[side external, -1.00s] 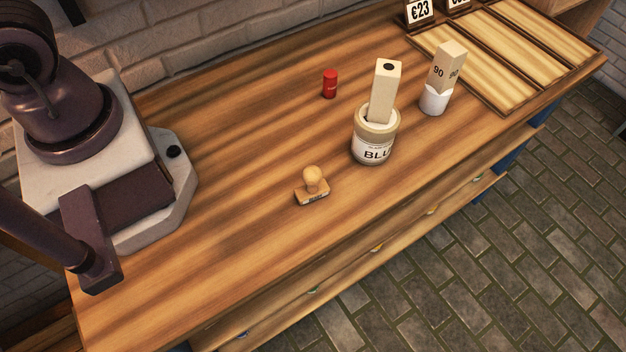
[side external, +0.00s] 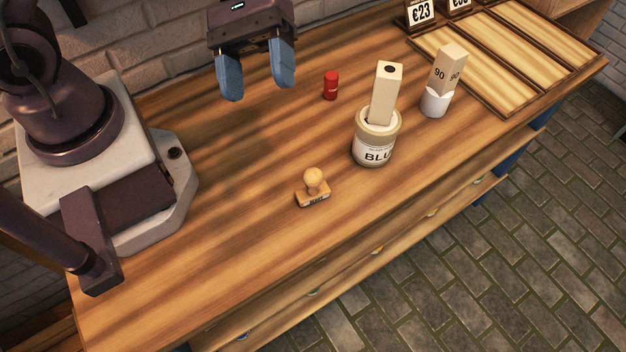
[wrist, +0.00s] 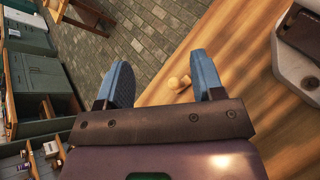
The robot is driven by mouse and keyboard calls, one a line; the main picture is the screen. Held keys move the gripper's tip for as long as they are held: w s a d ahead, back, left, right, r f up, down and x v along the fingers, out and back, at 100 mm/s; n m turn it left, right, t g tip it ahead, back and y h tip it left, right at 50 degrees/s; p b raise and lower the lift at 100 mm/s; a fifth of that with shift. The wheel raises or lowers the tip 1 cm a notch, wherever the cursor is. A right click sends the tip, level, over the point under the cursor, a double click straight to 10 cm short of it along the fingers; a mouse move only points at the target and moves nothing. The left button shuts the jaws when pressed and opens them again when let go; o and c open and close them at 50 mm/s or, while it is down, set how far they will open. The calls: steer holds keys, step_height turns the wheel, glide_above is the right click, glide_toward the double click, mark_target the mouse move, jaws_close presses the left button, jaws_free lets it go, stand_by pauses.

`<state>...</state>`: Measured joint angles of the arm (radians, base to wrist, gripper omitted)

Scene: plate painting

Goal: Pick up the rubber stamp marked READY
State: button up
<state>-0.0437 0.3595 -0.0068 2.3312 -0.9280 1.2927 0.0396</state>
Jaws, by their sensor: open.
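The rubber stamp (side external: 313,188) stands upright on the wooden table, with a round knob handle on a wooden block. Its front label is too small to read surely. My gripper (side external: 257,92) is open and empty, high above the back of the table, up and left of the stamp in the side external view. In the wrist view the stamp (wrist: 179,84) shows between the fingertips of my gripper (wrist: 160,75), close to the right finger and well beyond it.
A can marked BLU (side external: 374,150) with a block in it stands right of the stamp. A red cylinder (side external: 331,86) is behind. A white cup (side external: 435,102) holds a block marked 90. A wooden tray (side external: 505,62) lies at the far right. The table around the stamp is clear.

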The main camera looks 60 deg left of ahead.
mark_target(313, 185)
steer(key=w+d+f+n+t+h, duration=0.1)
steer(key=f+n+t+h, duration=0.1)
steer(key=f+n, duration=0.4)
steer(key=w+f+n+t+h, duration=0.1)
steer(key=f+n+t+h, duration=0.1)
steer(key=f+n+t, duration=0.3)
steer(key=w+d+f+n+t+h, duration=0.1)
steer(key=f+n+t+h, duration=0.1)
steer(key=f+n, duration=0.4)
steer(key=shift+w+d+f+n+t, duration=0.1)
steer(key=shift+d+f+n+t, duration=0.25)
steer(key=shift+f+t, duration=0.45)
steer(key=shift+x, duration=2.45)
steer(key=c, duration=1)
